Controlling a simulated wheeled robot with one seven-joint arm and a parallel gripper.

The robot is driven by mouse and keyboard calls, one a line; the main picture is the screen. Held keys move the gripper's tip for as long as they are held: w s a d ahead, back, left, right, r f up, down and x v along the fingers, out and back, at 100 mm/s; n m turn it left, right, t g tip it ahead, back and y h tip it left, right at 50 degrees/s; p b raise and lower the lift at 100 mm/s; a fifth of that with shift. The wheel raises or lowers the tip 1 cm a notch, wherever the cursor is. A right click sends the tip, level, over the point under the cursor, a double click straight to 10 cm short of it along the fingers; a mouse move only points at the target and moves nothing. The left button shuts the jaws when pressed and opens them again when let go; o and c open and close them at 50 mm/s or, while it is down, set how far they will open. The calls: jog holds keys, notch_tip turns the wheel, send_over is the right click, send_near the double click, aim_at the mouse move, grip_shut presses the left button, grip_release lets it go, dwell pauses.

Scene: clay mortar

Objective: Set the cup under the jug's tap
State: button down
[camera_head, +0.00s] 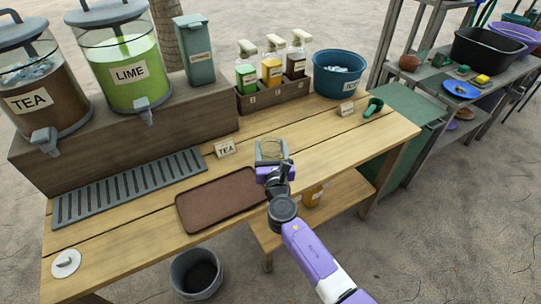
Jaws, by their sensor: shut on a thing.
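My gripper (270,170) is shut on a clear cup (271,149) over the right half of the wooden table. The cup looks roughly upright and empty, though its lower part is hidden by the gripper. Two drink jugs stand on a raised wooden block at the left: a brown jug labelled TEA (38,88) and a green jug labelled LIME (128,70). Each has a grey tap at its lower front: the tea tap (45,140) and the lime tap (147,116). My gripper and the cup are to the right of both taps and apart from them.
A slotted grey drip tray (130,187) lies in front of the block. A brown tray (222,200) lies left of my gripper, with a TEA card (225,148) behind it. Behind stand a bottle rack (275,94) and a blue ICE bucket (339,75); a green scoop (373,107) lies at right.

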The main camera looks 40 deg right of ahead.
notch_tip(320, 180, up, 28)
jog(key=p, duration=1.2)
jog(key=shift+a, duration=0.1)
